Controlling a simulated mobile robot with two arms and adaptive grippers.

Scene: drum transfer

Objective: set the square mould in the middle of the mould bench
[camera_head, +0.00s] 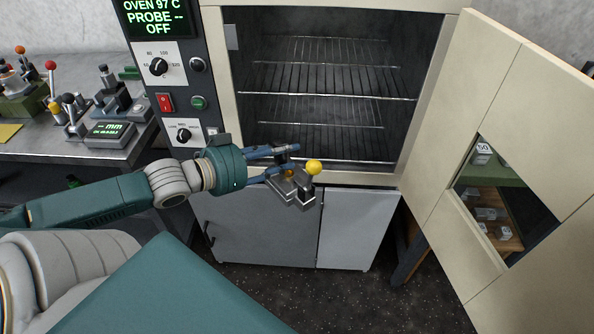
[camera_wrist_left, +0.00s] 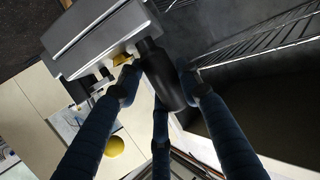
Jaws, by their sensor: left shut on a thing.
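My left gripper (camera_head: 291,161) is shut on the black handle (camera_wrist_left: 167,78) of a grey metal mould (camera_head: 291,190). A yellow ball knob (camera_head: 313,167) sits on a short post beside it. The mould is held in the air in front of the open oven's lower front edge. In the left wrist view the mould (camera_wrist_left: 95,42) shows as a grey block beyond the fingers, with the yellow knob (camera_wrist_left: 115,146) lower left. The fingers hide part of it, so its full outline cannot be told. My right gripper is not in view. I cannot make out the mould bench for certain.
The oven (camera_head: 322,85) stands open with empty wire racks. Its door (camera_head: 510,120) swings out to the right; blocks on a wooden surface show through its window. A grey bench (camera_head: 60,145) with instruments and coloured knobs is at left. A grey cabinet (camera_head: 265,230) stands below the oven.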

